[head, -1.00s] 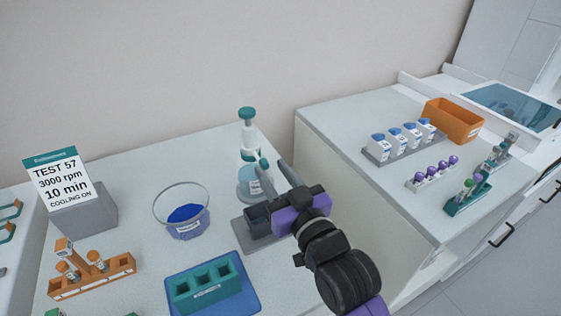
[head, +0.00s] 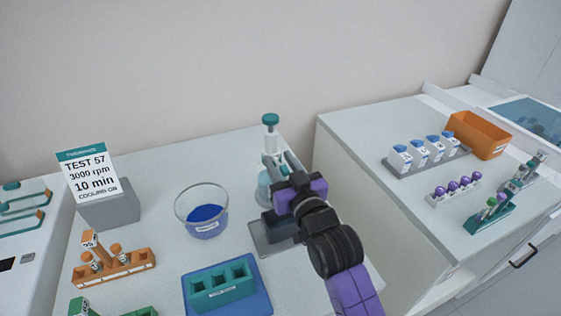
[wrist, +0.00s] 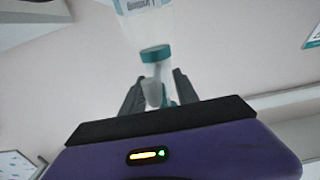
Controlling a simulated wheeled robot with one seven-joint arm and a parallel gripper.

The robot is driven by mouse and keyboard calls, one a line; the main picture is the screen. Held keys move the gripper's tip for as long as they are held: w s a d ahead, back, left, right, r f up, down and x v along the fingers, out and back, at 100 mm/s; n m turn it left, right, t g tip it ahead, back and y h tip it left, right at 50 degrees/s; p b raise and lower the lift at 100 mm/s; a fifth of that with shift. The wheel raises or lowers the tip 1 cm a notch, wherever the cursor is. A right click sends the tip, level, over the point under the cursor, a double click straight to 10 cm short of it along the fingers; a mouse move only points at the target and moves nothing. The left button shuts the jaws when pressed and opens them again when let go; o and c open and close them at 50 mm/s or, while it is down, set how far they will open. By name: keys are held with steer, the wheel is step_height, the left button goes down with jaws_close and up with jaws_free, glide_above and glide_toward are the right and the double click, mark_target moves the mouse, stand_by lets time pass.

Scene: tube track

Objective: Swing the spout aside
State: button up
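The dispenser bottle (head: 264,185) stands at the back of the bench, with a teal knob (head: 270,119) on top of a clear upper part. In the wrist view its labelled body (wrist: 143,15), teal collar (wrist: 155,53) and pale spout (wrist: 153,92) show. My gripper (head: 279,160) is up against the dispenser at collar height. In the wrist view my gripper (wrist: 158,88) is open, its dark fingers apart on either side of the spout. I cannot tell whether either finger touches it. The gripper partly hides the dispenser in the head view.
A glass bowl of blue liquid (head: 203,212) stands left of the dispenser. A teal rack (head: 222,287) lies on a blue mat in front. An orange tube rack (head: 115,272) and a sign (head: 88,175) are farther left. A second counter (head: 345,150) stands right.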

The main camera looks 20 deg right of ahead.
jaws_close()
stand_by(1.4)
